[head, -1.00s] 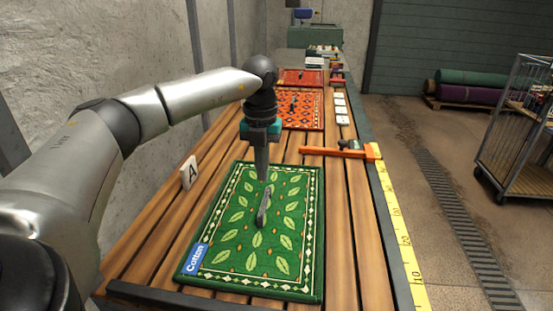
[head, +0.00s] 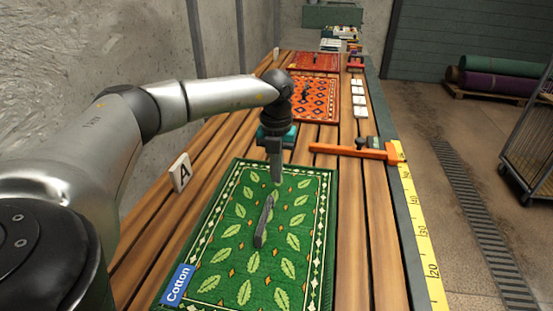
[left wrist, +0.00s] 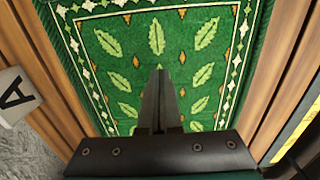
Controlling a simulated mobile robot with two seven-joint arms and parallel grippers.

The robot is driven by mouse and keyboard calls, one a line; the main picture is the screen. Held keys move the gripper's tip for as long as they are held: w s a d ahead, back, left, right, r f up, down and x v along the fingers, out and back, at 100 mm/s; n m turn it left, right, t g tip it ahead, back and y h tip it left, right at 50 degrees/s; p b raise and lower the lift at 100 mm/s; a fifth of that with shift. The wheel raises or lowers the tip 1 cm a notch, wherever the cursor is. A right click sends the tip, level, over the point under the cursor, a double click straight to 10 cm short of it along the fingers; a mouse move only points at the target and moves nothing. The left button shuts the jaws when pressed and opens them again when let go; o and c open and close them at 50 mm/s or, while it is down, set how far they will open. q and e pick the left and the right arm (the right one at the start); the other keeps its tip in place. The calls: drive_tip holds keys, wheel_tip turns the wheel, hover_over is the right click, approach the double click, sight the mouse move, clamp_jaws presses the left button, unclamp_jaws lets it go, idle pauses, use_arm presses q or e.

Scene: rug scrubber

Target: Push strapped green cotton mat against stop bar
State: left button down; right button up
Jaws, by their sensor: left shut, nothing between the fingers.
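The green cotton mat (head: 215,262) lies flat on the slatted table, with leaf patterns, a patterned border and a blue "Cotton" label. A grey strap-like piece (head: 264,222) sits near its middle. An orange bar (head: 345,150), which looks like the stop bar, crosses the slats beyond the mat's far right corner; a gap shows between them. My left gripper (head: 277,180) is shut and empty, pointing down over the mat's far half, just beyond the grey piece. I cannot tell whether its tips touch the mat. The left wrist view shows the shut fingers (left wrist: 160,75) over the mat (left wrist: 110,70). My right gripper is not in view.
A white "A" marker (head: 180,172) stands left of the mat. A yellow ruler (head: 420,225) runs along the table's right edge. Orange (head: 316,84) and red (head: 312,61) mats and white cards (head: 358,98) lie farther back. Bare slats flank the green mat.

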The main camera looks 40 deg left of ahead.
use_arm(q)
wheel_tip(320, 180, down, 2)
drive_tip(key=shift+f, duration=0.1)
drive_tip(key=shift+s+d+r, duration=0.15)
drive_tip(key=shift+s+d, duration=0.05)
drive_tip(key=shift+s, duration=0.2)
drive_tip(key=shift+s+d+r, duration=0.1)
drive_tip(key=shift+s+d, duration=0.1)
drive_tip(key=shift+s, duration=0.2)
drive_tip(key=shift+s+d, duration=0.3)
drive_tip(key=shift+s, duration=0.25)
drive_tip(key=shift+s+d, duration=0.25)
drive_tip(key=shift+s, duration=0.1)
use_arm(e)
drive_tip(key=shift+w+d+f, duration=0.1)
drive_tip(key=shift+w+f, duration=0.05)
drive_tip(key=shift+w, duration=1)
